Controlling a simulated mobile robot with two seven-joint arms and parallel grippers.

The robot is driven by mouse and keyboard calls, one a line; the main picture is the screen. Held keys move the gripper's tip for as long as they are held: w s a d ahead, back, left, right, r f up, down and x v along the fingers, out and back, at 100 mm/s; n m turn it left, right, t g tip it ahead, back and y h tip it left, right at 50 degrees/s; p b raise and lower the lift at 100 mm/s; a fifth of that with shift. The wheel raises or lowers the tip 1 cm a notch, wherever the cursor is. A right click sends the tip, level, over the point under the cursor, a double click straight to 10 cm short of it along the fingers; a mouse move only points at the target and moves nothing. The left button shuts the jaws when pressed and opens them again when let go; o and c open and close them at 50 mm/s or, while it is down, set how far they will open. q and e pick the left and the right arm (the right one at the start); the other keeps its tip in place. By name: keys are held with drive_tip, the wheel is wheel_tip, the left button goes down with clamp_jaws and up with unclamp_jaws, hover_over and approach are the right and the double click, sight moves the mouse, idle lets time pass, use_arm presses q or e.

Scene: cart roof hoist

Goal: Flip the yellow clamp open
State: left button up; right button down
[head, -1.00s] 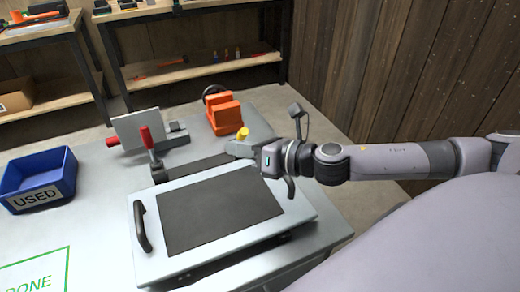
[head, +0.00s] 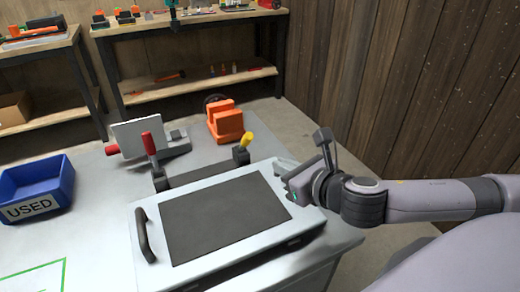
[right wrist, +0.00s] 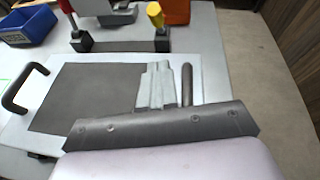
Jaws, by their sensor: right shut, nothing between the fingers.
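The yellow clamp (head: 246,140) stands at the far right corner of the grey panel (head: 172,274), its yellow lever sticking up from a black base and leaning slightly right. It also shows in the right wrist view (right wrist: 156,14), beyond my fingers. My right gripper (head: 284,169) is shut and empty over the panel's right edge, apart from the clamp and nearer to me. In the right wrist view its fingers (right wrist: 157,82) are together, beside the panel's right handle (right wrist: 187,84). My left gripper is out of view.
A red-handled clamp (head: 149,144) stands at the panel's far left corner. An orange block-shaped device (head: 226,123) is behind the yellow clamp. A blue bin (head: 38,187) marked USED sits at left. The panel's left handle (head: 142,234) stands up. Bench space between bin and panel is clear.

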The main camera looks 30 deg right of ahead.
sight(250, 143)
drive_tip(key=x, duration=0.5)
drive_tip(key=shift+w+f, duration=0.1)
drive_tip(key=shift+w, duration=0.2)
drive_tip(key=shift+w+a+r, duration=0.2)
drive_tip(key=shift+w+r, duration=0.5)
drive_tip(key=shift+w, duration=0.3)
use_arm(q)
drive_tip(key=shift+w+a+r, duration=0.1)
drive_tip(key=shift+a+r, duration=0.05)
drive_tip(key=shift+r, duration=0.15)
use_arm(e)
drive_tip(key=shift+w+a+r, duration=0.1)
drive_tip(key=shift+w+r, duration=0.1)
drive_tip(key=shift+w, duration=0.4)
use_arm(q)
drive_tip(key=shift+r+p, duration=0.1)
drive_tip(key=shift+p, duration=0.3)
use_arm(e)
drive_tip(key=shift+w, duration=0.1)
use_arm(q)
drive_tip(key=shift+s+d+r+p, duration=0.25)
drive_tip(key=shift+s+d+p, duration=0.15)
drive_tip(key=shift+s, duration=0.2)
use_arm(e)
drive_tip(key=shift+w+r, duration=0.15)
drive_tip(key=shift+r, duration=0.15)
